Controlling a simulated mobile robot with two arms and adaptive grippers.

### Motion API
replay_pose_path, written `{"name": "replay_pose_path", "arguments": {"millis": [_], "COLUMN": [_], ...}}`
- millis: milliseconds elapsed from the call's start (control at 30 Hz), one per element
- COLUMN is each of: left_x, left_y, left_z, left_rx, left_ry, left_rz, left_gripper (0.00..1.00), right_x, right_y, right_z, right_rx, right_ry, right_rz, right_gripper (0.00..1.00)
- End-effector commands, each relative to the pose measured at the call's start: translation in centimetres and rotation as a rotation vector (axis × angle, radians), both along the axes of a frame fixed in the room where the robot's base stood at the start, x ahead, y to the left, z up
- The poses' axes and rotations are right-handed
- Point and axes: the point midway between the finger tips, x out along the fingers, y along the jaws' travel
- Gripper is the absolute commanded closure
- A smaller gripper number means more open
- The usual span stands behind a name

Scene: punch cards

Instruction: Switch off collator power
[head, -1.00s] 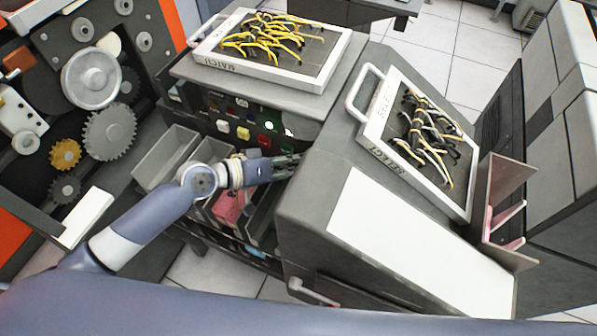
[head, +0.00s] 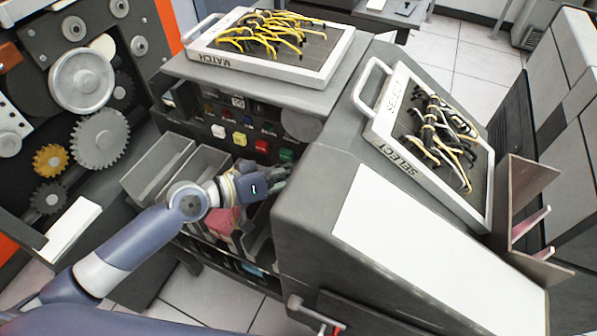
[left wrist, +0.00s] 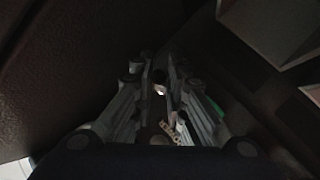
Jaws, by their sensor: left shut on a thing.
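The collator's dark control panel (head: 205,113) faces forward under the MATCH board. It carries a row of square buttons: white (head: 218,131), yellow (head: 239,139), red (head: 262,146) and green (head: 287,155). Small indicators above the row look dark. My left gripper (head: 283,180) is below and beside the green button, close to the grey sloped housing. In the left wrist view my left gripper's fingers (left wrist: 160,88) are closed in around a small rounded knob-like piece (left wrist: 159,87). It is dim, and I cannot tell its exact shape or setting. My right gripper is not in view.
The MATCH board (head: 228,61) with yellow wires lies on top. The SELECT board (head: 392,158) lies on the sloped housing (head: 300,225) at the right. Grey bins (head: 150,170) stand left of my gripper. Gears (head: 100,138) show at far left.

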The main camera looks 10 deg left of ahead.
Motion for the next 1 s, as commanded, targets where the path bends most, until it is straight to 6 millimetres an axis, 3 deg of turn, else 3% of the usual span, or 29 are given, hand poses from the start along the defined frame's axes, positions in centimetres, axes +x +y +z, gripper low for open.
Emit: {"name": "replay_pose_path", "arguments": {"millis": [100,133,200,633,1000], "left_x": [0.1,0.1,0.1,-0.3,-3.8], "left_y": [-0.1,-0.1,-0.1,0.5,5.4], "left_z": [0.6,0.6,0.5,0.2,1.6], "left_rx": [-0.007,-0.007,-0.006,-0.001,0.001], "left_ry": [-0.01,-0.01,-0.008,-0.002,0.002], "left_rz": [0.0,0.0,0.0,0.001,0.0], "left_gripper": [1.0,0.82,0.67,0.67,0.67], "right_x": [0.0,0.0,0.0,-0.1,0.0], "right_y": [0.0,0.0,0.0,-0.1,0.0], "right_z": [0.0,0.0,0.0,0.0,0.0], "right_rx": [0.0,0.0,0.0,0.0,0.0], "right_ry": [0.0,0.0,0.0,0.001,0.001], "right_rz": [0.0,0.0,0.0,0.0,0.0], "right_gripper": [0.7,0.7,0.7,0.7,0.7]}}
